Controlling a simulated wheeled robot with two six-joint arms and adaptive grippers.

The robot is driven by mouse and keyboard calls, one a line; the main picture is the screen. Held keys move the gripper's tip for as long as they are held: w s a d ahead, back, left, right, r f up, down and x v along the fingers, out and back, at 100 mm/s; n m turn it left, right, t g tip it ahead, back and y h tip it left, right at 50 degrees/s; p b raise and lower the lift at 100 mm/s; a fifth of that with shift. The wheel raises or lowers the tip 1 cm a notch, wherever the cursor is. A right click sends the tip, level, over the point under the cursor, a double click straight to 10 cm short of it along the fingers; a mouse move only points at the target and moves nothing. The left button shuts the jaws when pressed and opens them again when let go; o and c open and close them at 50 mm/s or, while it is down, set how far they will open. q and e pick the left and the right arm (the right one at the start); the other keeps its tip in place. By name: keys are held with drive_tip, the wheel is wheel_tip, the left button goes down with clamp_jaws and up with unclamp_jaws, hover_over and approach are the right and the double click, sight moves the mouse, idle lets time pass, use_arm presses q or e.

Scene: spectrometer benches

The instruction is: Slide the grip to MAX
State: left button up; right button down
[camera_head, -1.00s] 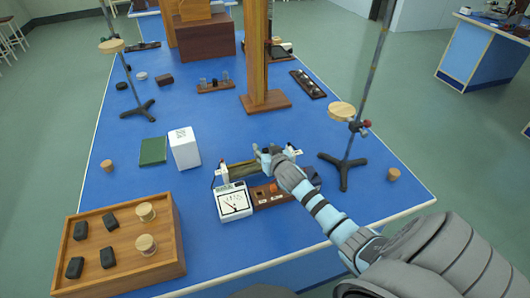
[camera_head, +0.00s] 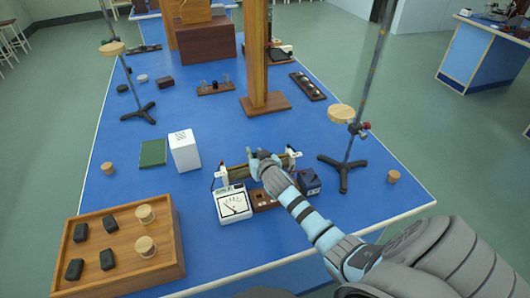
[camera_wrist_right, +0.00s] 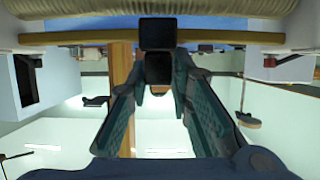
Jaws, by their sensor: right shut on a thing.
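A slide rheostat with a wound tube and pale end posts (camera_head: 238,172) lies across the front of the blue bench. My right gripper (camera_head: 256,160) reaches over it from the right, a little left of its middle. In the right wrist view the gripper is shut on the black grip (camera_wrist_right: 158,68), which sits below the brass-coloured rod (camera_wrist_right: 225,37). The wound tube (camera_wrist_right: 80,10) runs along the top of that view. My arm hides the grip in the head view. No MAX mark can be read. My left gripper is not in view.
A white needle meter (camera_head: 233,207), a brown base (camera_head: 263,198) and a dark blue box (camera_head: 309,182) stand before the rheostat. A white box (camera_head: 185,150) is to the left. A clamp stand (camera_head: 344,165) is to the right. A wooden tray (camera_head: 165,268) is front left.

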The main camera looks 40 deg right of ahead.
sight(242, 165)
drive_tip(key=a, duration=0.1)
drive_tip(key=w+a, duration=0.1)
drive_tip(key=a, duration=0.2)
drive_tip(key=shift+w+a, duration=0.3)
drive_tip(key=shift+a, duration=0.05)
drive_tip(key=shift+d, duration=0.2)
drive_tip(key=c, duration=1.5)
unclamp_jaws()
drive_tip(key=shift+s+d, duration=0.1)
drive_tip(key=v, duration=1.2)
